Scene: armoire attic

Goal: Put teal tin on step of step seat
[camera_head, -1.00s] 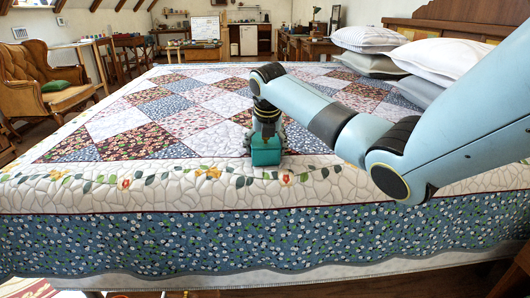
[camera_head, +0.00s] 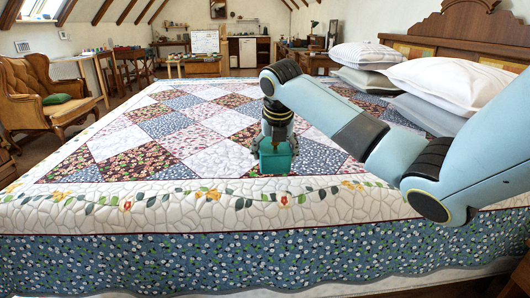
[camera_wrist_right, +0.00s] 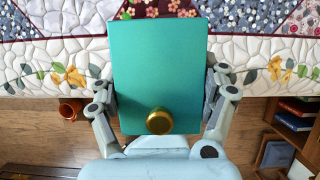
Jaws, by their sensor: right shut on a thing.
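The teal tin (camera_head: 276,157) is a box with a round brass-coloured knob. My right gripper (camera_head: 276,140) is shut on it from above, over the near part of the quilted bed in the head view. In the right wrist view the tin (camera_wrist_right: 160,70) fills the middle, with the fingers of my right gripper (camera_wrist_right: 160,88) along its two sides. I cannot make out a step seat in either view. My left gripper is not in view.
The quilted bed (camera_head: 200,250) fills the foreground, with pillows (camera_head: 455,85) at the right. A tan armchair (camera_head: 45,92) stands at the left. The right wrist view shows wooden floor (camera_wrist_right: 35,125), an orange pot (camera_wrist_right: 70,109) and a shelf with books (camera_wrist_right: 295,122).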

